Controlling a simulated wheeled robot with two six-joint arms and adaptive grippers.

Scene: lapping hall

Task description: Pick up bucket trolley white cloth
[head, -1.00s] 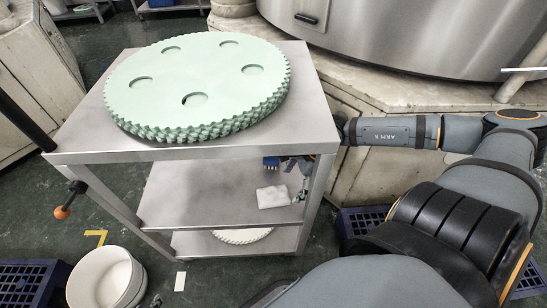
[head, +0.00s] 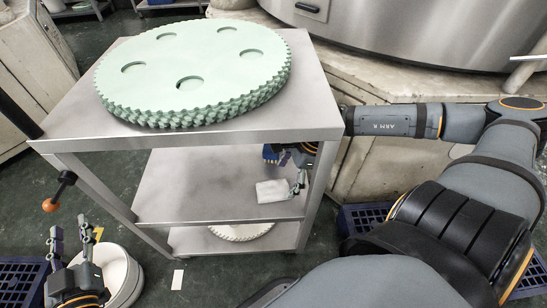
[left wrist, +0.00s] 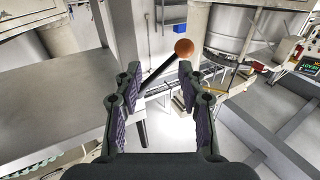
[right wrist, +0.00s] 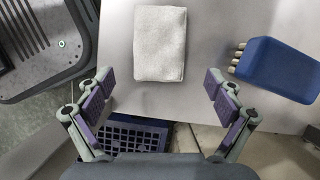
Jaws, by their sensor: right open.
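The white cloth (head: 272,191) is a small folded pad lying flat on the middle shelf of the steel trolley (head: 200,185). In the right wrist view the cloth (right wrist: 160,43) lies ahead of my right gripper (right wrist: 158,82), which is open and empty, its fingers apart from the cloth. In the head view my right gripper (head: 300,172) is at the shelf's right end, partly hidden by the trolley's top and post. My left gripper (head: 70,236) is open and empty over the white bucket (head: 127,275) on the floor; its spread fingers show in the left wrist view (left wrist: 160,75).
A blue brush (right wrist: 280,68) lies on the shelf right of the cloth. Green toothed discs (head: 195,70) cover much of the trolley top. A rod with an orange knob (head: 50,205) stands out left of the trolley. Blue crates (head: 20,278) stand on the floor.

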